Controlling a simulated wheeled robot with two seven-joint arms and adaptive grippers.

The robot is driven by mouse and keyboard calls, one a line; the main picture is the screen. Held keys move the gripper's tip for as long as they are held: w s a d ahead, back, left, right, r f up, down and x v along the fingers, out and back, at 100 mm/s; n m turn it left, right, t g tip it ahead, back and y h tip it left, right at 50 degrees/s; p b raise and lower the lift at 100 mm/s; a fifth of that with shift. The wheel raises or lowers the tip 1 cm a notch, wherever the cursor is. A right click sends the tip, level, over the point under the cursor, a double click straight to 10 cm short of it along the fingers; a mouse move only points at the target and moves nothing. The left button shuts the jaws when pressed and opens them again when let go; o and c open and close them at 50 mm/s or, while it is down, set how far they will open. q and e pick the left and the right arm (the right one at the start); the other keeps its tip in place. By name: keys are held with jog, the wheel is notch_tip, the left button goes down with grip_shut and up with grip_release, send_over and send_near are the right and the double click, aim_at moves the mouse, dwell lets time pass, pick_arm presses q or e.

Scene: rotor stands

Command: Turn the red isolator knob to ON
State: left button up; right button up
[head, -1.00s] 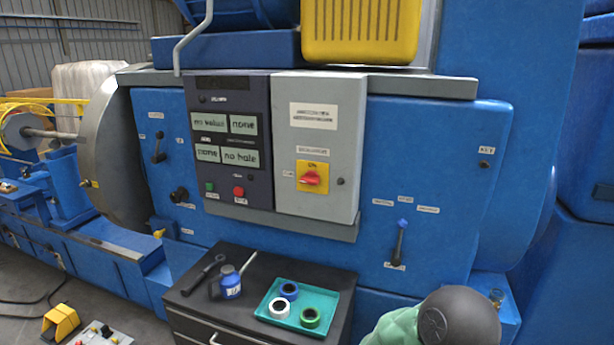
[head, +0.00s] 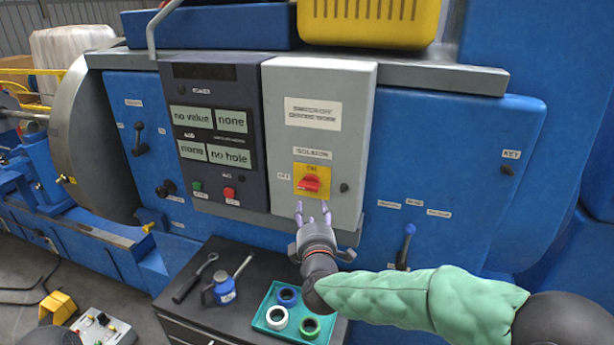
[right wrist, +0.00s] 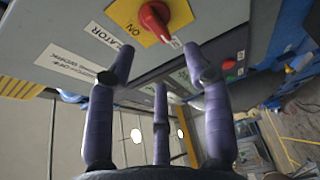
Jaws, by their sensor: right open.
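The red isolator knob (head: 309,183) sits on a yellow plate (head: 313,170) on the grey cabinet door. The ON label is above it and the OFF label to its left. In the right wrist view the knob (right wrist: 154,20) has its handle pointing at the small white label, away from ON. My right gripper (head: 313,208) is just below the knob, fingers pointing up at it. In the right wrist view its purple fingers (right wrist: 158,62) are spread and empty, and the knob lies beyond them, apparently untouched. My left gripper does not show.
A dark display panel (head: 218,120) with green and red buttons is left of the cabinet door (head: 350,110). A blue-tipped lever (head: 406,245) is at right.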

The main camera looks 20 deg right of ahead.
aim_at(309, 188)
jog(key=x, duration=0.6)
jog(key=r+x, duration=0.1)
jog(key=x, duration=0.3)
grip_shut()
